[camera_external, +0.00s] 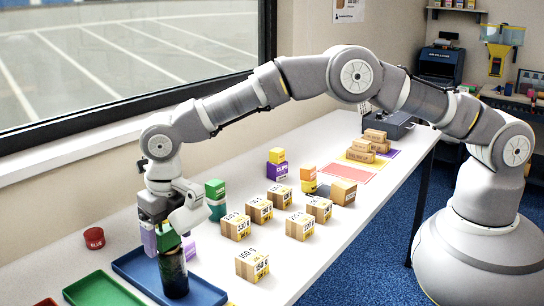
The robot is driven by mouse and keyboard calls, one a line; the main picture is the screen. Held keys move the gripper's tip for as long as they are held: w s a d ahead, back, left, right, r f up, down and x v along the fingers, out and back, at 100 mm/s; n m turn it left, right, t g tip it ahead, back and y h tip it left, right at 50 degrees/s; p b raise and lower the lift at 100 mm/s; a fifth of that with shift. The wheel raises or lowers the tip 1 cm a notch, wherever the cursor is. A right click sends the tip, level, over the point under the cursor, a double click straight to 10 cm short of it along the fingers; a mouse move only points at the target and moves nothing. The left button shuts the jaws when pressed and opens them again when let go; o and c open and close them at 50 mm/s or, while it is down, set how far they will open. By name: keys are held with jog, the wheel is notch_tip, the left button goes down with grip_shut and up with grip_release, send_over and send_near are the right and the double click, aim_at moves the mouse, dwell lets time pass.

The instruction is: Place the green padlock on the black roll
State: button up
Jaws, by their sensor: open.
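The green padlock (168,241) sits at the top of the black roll (174,275), appearing to rest on it. The roll stands upright in the blue tray (205,292). My gripper (165,232) points down at the padlock from above, with its jaws open around or beside it. The jaws hide part of the padlock, so its shackle and exact contact cannot be made out.
Purple pieces (149,243) show beside my gripper. A green block stack (215,198) stands just behind. A red round item (94,238) and a green tray (100,290) lie to the left. Several cartons (252,264) stand to the right. The table's front right is clear.

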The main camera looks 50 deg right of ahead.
notch_tip(320, 180, up, 12)
jog(key=s+p, duration=0.1)
jog(key=p, duration=0.2)
notch_tip(320, 180, up, 15)
jog(key=m+t+y, duration=0.2)
jog(key=m+t, duration=0.1)
jog(key=m, duration=0.5)
send_over(171, 229)
jog(key=w+d, duration=0.6)
jog(key=d, duration=0.3)
jog(key=w+d+r+m+t, duration=0.1)
jog(key=d+r+m+t, duration=0.2)
jog(key=d+r+m, duration=0.9)
jog(key=s+d+r+m+t, duration=0.2)
jog(key=s+d+r+m, duration=0.3)
jog(key=d+r, duration=0.3)
jog(key=s+d+r+m+t+h, duration=0.1)
jog(key=s+d+r+m+t, duration=0.2)
jog(key=r, duration=0.7)
jog(key=s+d+r+m+t+h, duration=0.1)
jog(key=s+d+r+m+t, duration=0.2)
jog(key=s+d+r+m, duration=0.5)
jog(key=d+r, duration=0.1)
jog(key=d, duration=0.3)
jog(key=shift+d+r, duration=0.25)
jog(key=shift+d, duration=0.1)
notch_tip(171, 229, down, 9)
jog(key=b, duration=0.9)
